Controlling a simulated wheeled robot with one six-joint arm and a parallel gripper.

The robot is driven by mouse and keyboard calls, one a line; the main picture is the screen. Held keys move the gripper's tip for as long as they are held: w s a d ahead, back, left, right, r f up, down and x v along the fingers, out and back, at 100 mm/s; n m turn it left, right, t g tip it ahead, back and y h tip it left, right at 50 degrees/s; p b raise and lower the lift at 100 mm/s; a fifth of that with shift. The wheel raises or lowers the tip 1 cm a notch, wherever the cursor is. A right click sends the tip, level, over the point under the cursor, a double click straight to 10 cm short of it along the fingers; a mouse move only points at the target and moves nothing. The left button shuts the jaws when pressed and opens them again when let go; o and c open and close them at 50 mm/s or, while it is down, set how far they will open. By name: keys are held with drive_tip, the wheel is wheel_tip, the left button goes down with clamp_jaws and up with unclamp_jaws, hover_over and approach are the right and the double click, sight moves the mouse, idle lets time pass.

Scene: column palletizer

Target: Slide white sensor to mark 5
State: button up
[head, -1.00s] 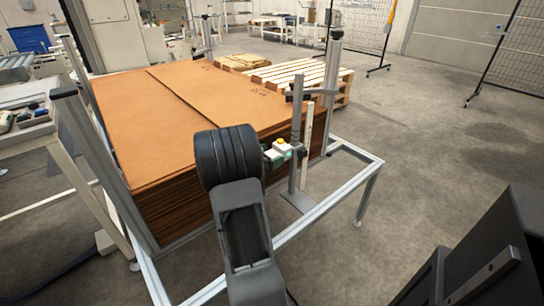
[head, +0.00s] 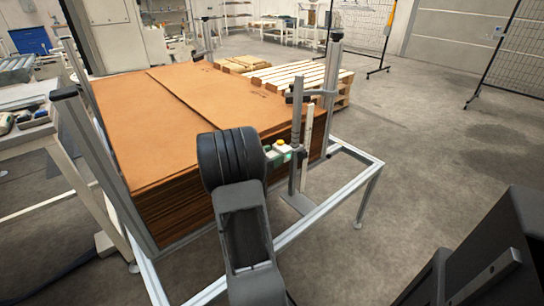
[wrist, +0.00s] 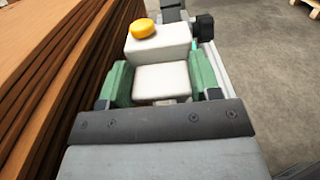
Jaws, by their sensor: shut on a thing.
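The white sensor (head: 280,148) with a yellow cap sits beside an upright grey post (head: 296,130) at the front of the cardboard stack. In the wrist view, my gripper (wrist: 162,84) has its green pads on both sides of the white sensor (wrist: 161,50), shut on its near block. A black knob (wrist: 203,27) is at the sensor's far right. A pale scale strip (head: 308,135) stands upright just right of the post. Its marks are too small to read, so I cannot tell which mark the sensor is level with. My wrist hides part of the gripper in the head view.
The stack of brown cardboard sheets (head: 190,115) is close on the left of my gripper. A metal frame rail (head: 310,222) runs below in front. A wooden pallet (head: 290,75) stands behind.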

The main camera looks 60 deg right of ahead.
drive_tip(key=c, duration=0.3)
wheel_tip(320, 180, up, 9)
drive_tip(key=p, duration=0.6)
drive_tip(key=shift+f+p, duration=0.1)
drive_tip(key=shift+p, duration=0.2)
drive_tip(key=shift+c, duration=0.3)
drive_tip(key=o, duration=1.1)
drive_tip(key=shift+c, duration=0.2)
drive_tip(key=shift+o, duration=1.2)
drive_tip(key=shift+f, duration=0.15)
drive_tip(key=p+v, duration=0.1)
drive_tip(key=v, duration=1.2)
drive_tip(key=shift+w+a, duration=0.2)
drive_tip(key=shift+a, duration=0.15)
